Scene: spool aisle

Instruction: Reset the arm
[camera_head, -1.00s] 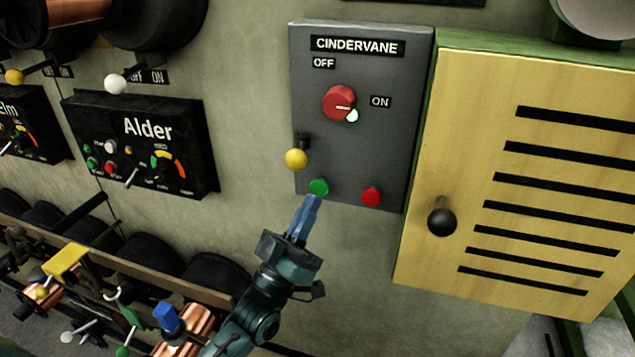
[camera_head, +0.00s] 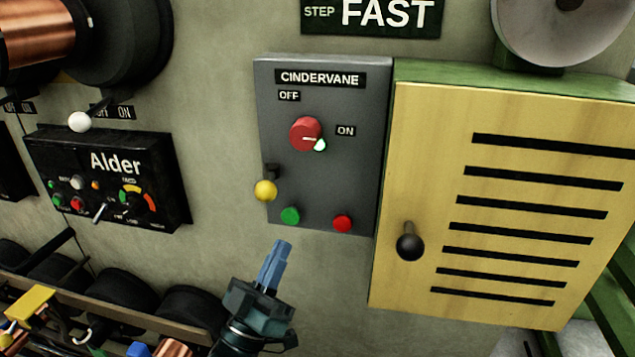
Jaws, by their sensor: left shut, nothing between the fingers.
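My left gripper (camera_head: 275,262) comes up from the bottom of the head view with its blue fingers shut and empty. Its tips are just below the grey CINDERVANE panel (camera_head: 340,190), under the green button (camera_head: 290,216), and appear apart from it. The panel has a red rotary knob (camera_head: 306,134) whose white mark points toward ON, with a lit greenish-white lamp (camera_head: 320,145) at its edge. A yellow ball lever (camera_head: 265,190) sits at the panel's left side and a red button (camera_head: 342,223) at its lower right. My right gripper is out of view.
A yellow slatted cabinet (camera_head: 420,180) with a black knob (camera_head: 410,246) adjoins the panel on the right. The black Alder box (camera_head: 110,205) is on the wall at left. Spools and a rail (camera_head: 130,310) lie at lower left. A STEP FAST sign (camera_head: 372,17) hangs above.

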